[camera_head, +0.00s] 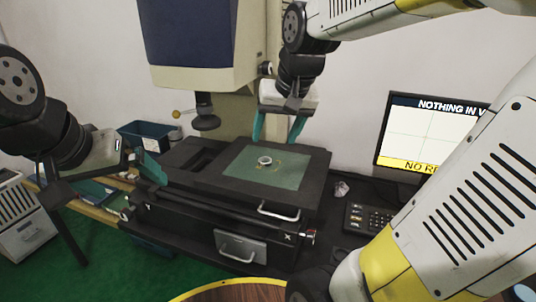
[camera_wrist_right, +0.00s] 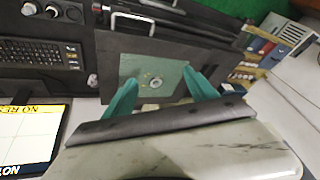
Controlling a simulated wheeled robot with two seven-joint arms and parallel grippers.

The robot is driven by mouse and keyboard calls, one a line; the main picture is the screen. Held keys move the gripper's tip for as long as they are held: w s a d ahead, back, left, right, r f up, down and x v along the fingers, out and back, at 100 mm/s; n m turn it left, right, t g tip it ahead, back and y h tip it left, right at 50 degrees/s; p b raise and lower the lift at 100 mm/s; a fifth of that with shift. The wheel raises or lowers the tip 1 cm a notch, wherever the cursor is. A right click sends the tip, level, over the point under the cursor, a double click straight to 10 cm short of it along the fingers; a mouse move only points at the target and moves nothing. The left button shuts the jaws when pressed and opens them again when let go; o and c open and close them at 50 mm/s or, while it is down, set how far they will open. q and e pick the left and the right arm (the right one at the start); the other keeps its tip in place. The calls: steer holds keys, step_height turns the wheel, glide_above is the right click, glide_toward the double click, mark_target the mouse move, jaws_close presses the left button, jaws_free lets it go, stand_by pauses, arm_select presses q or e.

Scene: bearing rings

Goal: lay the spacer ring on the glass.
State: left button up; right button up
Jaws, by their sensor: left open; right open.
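A small pale ring, which looks like the spacer ring (camera_head: 264,160), lies flat on the green glass (camera_head: 291,178) of the dark stage, by faint yellow marks. The right wrist view also shows the ring (camera_wrist_right: 155,82) on the glass (camera_wrist_right: 133,65). My right gripper (camera_head: 278,132) is open and empty above the far side of the stage. In the right wrist view the ring appears between its two teal fingers, apart from both. My left gripper (camera_head: 124,178) is open at the left of the stage, away from the ring; its fingers are partly hidden.
A measuring machine's column and lens (camera_head: 206,122) stand behind the stage. A monitor (camera_head: 430,132) reading "NOTHING IN V..." and a keypad (camera_head: 372,219) are at the right. A blue bin (camera_head: 146,134) and a wooden rack with small parts are at the left. A drawer (camera_head: 240,247) is below the stage.

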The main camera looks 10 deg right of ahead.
steer(key=s+a+f+n+t, duration=0.1)
steer(key=s, duration=0.9)
steer(key=shift+a+f+n+y, duration=0.25)
steer(key=shift+a+n+y, duration=0.05)
steer(key=shift+n+y, duration=0.1)
